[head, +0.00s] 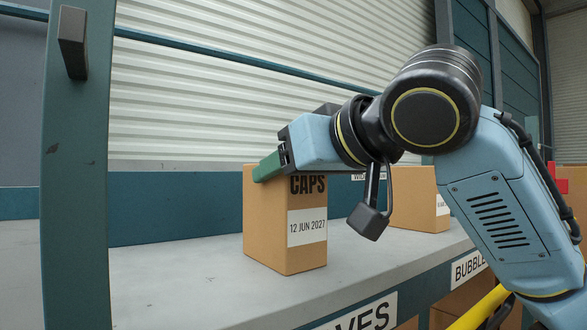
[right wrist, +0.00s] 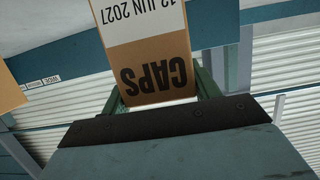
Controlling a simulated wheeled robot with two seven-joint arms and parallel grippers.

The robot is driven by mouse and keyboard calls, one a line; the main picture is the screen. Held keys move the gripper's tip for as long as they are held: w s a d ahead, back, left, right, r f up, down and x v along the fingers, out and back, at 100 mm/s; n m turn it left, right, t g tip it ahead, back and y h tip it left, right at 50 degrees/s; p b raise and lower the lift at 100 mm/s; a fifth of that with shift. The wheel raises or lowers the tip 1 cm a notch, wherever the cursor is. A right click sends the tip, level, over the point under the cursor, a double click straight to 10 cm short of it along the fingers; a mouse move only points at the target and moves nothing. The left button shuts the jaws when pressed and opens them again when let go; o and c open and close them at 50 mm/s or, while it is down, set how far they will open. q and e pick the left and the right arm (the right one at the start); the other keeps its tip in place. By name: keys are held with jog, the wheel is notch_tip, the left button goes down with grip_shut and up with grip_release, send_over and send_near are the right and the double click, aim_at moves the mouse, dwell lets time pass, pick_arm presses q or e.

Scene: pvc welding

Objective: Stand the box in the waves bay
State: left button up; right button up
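The box (head: 270,225) is brown cardboard, marked CAPS with a white label dated 12 JUN 2027. It is upright at the shelf (head: 190,285), and no clear gap shows beneath it. My right gripper (head: 268,165) reaches in from the right at its top. In the right wrist view, its green fingers (right wrist: 160,95) lie against both sides of the box (right wrist: 150,60), so it looks shut on it. A shelf-edge label (head: 365,316) ending in "VES" is partly cut off in front of the box. My left gripper is not in view.
A grey-green post (head: 78,180) stands at the left. Another brown box (head: 415,200) stands farther right behind my arm. A BUBBLE label (head: 467,268) is on the shelf edge, with more boxes below. The shelf left of the held box is bare.

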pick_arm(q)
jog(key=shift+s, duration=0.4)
pick_arm(e)
jog(key=o, duration=0.4)
jog(key=shift+r, duration=0.1)
jog(key=shift+s+r, duration=0.1)
jog(key=shift+r, duration=0.05)
pick_arm(q)
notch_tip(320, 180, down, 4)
jog(key=b, duration=0.4)
pick_arm(e)
jog(key=v, duration=1.2)
